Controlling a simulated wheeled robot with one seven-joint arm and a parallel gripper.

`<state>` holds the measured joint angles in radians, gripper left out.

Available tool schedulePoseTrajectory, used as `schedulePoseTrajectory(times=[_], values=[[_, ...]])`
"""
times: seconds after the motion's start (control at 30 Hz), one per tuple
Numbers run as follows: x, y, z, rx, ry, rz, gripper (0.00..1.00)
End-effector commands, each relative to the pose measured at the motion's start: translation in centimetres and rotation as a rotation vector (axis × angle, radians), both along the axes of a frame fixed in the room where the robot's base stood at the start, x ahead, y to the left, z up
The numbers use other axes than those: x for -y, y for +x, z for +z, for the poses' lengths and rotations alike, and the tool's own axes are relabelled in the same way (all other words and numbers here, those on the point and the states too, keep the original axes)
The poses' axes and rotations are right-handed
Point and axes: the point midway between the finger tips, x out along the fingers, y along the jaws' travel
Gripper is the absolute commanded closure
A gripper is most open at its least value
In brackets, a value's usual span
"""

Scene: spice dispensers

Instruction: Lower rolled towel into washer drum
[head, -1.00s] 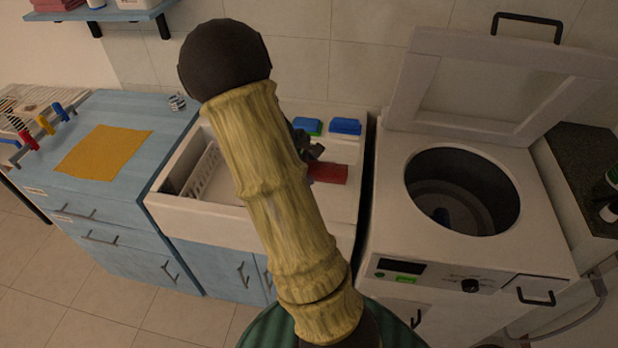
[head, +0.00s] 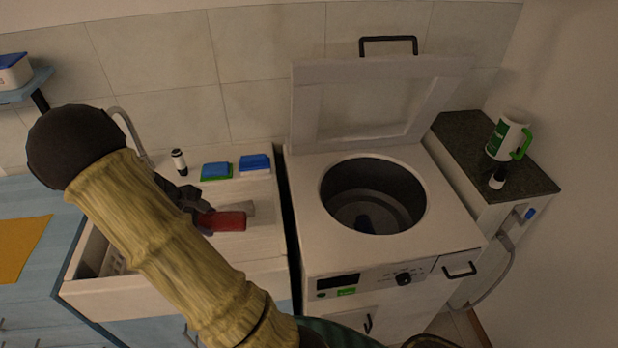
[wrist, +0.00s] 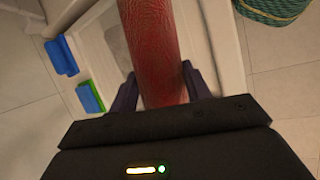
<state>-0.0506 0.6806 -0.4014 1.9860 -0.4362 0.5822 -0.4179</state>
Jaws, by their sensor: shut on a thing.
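The rolled towel is dark red; in the head view the towel (head: 228,221) shows as a short roll over the white sink's right part. My gripper (head: 200,212) is shut on it, partly hidden behind my bamboo-like arm. In the wrist view the towel (wrist: 152,50) runs up between the two dark fingers of my gripper (wrist: 165,90). The washer (head: 340,258) stands to the right with its lid (head: 365,105) raised. Its round drum opening (head: 372,200) is uncovered, and a small dark bluish thing lies at the bottom. The towel is apart from the washer, left of the drum.
A green-and-blue sponge (head: 216,171) and a blue sponge (head: 255,163) lie at the sink's back edge beside a small dark-topped bottle (head: 179,162). Right of the washer, a dark-topped counter (head: 468,150) holds a white-and-green jug (head: 508,138). The raised lid stands behind the drum.

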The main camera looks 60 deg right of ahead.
Motion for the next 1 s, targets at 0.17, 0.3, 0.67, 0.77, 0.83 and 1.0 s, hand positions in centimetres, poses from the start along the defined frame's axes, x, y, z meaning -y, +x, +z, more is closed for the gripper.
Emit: schedulePoseTrajectory(times=[0.17, 0.3, 0.67, 0.77, 0.83, 1.0], values=[[-5.7, 2.5, 0.3, 0.003, 0.009, -0.121, 0.81], [-10.5, 3.4, -0.5, 0.002, 0.011, -0.229, 0.81], [-19.7, 2.7, -3.1, -0.021, -0.004, -0.449, 0.81], [-20.2, 2.6, -3.5, -0.021, -0.006, -0.462, 0.81], [-20.2, 2.6, -3.6, -0.021, -0.005, -0.463, 0.81], [-20.1, 2.6, -3.6, -0.02, -0.005, -0.462, 0.81]])
